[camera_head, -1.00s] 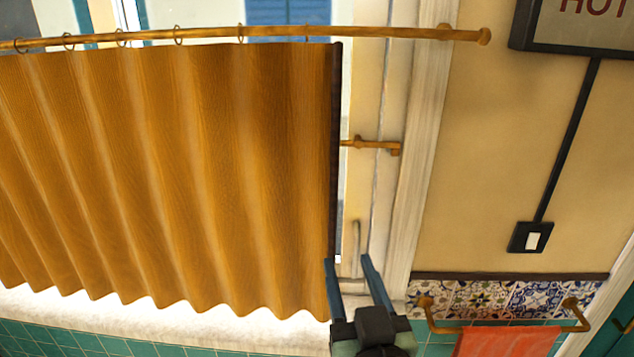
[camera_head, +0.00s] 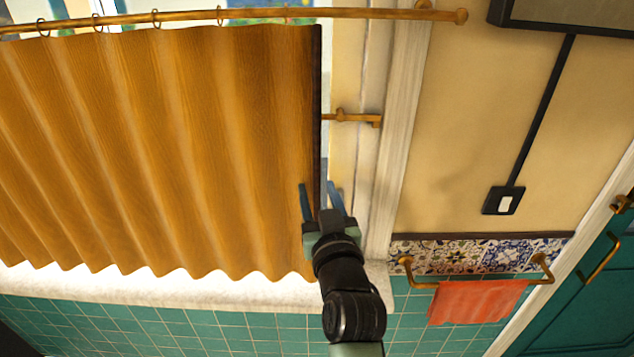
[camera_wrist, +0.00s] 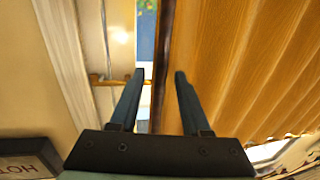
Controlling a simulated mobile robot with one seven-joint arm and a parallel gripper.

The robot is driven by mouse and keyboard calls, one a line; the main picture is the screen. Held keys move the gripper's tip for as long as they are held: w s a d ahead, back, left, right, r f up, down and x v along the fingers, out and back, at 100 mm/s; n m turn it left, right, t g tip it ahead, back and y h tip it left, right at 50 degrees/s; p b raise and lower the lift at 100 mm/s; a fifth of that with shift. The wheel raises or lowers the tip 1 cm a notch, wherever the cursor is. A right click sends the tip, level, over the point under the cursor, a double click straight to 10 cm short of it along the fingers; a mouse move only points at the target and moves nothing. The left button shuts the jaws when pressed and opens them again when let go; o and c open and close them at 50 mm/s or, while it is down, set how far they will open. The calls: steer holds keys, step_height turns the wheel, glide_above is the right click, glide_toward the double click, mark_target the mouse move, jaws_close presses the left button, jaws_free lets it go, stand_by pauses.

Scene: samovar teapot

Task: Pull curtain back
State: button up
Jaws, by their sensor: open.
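The orange-brown pleated curtain (camera_head: 190,150) hangs from a brass rod (camera_head: 350,15) by rings and covers most of the window. Its right edge has a dark border strip (camera_head: 317,110). My gripper (camera_head: 319,186) is open at the lower part of that edge, with one finger over the curtain's face and the other to the right of the border. In the wrist view, the dark edge (camera_wrist: 164,60) runs between the two open fingers (camera_wrist: 158,78), and the curtain (camera_wrist: 240,60) fills the right side. The fingers are apart from each other; contact with the cloth cannot be told.
A brass window latch (camera_head: 350,117) sticks out right of the curtain edge. A brass rail (camera_head: 475,283) with an orange towel (camera_head: 478,302) is at lower right. A black switch (camera_head: 503,201) is on the wall. A white sill (camera_head: 200,289) runs below the curtain.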

steer(key=shift+w+a, duration=0.1)
steer(key=shift+w, duration=0.4)
jaws_close()
stand_by(1.2)
